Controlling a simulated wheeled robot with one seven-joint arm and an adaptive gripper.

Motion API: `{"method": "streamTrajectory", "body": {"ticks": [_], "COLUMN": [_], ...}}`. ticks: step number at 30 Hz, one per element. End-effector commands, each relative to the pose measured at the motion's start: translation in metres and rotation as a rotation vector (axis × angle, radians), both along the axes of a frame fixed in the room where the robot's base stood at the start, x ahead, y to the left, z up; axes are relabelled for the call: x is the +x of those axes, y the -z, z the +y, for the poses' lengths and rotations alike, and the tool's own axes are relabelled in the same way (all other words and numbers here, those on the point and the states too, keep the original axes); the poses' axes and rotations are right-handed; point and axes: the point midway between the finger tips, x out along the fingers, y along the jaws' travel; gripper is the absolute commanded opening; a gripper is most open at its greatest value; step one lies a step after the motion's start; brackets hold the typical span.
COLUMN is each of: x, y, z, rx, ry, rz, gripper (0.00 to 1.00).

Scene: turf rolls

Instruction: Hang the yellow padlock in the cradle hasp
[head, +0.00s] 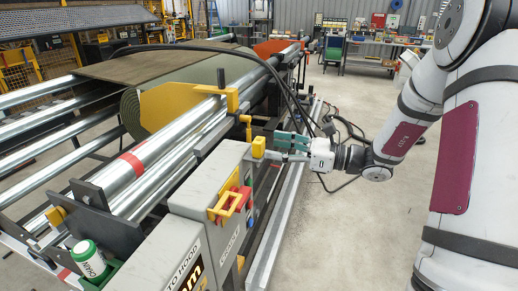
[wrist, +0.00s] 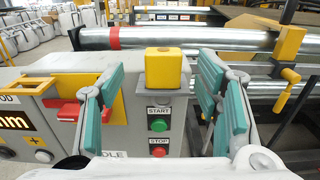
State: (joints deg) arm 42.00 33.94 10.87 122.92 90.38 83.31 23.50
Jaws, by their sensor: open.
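A yellow block (head: 258,147) stands at the top corner of the grey control box. It also shows in the wrist view (wrist: 162,68), above the START button. It may be the padlock or a fitting; I see no shackle. My gripper (head: 284,146) is open and empty beside the box, its teal fingers pointing at the block. In the wrist view, the fingers (wrist: 160,100) stand apart, with the block seen between them. A yellow plate with a red handle (head: 232,203) is on the box front. I cannot make out the cradle hasp clearly.
The grey control box (head: 205,178) carries green START and red STOP buttons (wrist: 159,151). Steel rollers (head: 150,160), a yellow crank bracket (wrist: 287,68) and a turf roll (head: 135,112) lie behind it. Black cables hang near my gripper. Floor to the right is partly clear.

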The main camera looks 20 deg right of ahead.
Motion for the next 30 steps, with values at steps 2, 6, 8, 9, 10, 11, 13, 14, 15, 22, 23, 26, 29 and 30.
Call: {"method": "streamTrajectory", "body": {"ticks": [2, 6, 8, 9, 10, 11, 13, 14, 15, 22, 23, 26, 29, 30], "x": [0.002, 0.007, 0.011, 0.014, 0.017, 0.021, 0.028, 0.030, 0.033, 0.037, 0.037, 0.037, 0.037, 0.037], "y": [0.000, 0.000, 0.000, 0.000, 0.000, 0.000, 0.000, 0.000, 0.001, 0.001, 0.001, 0.001, 0.001, 0.001], "z": [0.003, 0.008, 0.013, 0.017, 0.020, 0.024, 0.032, 0.035, 0.039, 0.043, 0.043, 0.043, 0.043, 0.043], "rx": [0.000, -0.001, -0.001, 0.000, 0.000, -0.001, -0.001, -0.001, -0.001, -0.001, -0.001, -0.001, -0.001, -0.001], "ry": [0.001, -0.001, -0.002, -0.002, -0.003, -0.003, -0.002, -0.003, -0.002, 0.001, 0.001, 0.001, 0.001, 0.001], "rz": [0.000, 0.000, 0.001, 0.000, 0.000, 0.000, -0.001, -0.001, 0.000, 0.000, 0.000, 0.000, 0.000, 0.000], "gripper": [0.58, 0.58, 0.58, 0.58, 0.58, 0.58, 0.58, 0.58, 0.58, 0.58, 0.58, 0.40, 0.18, 0.08]}}
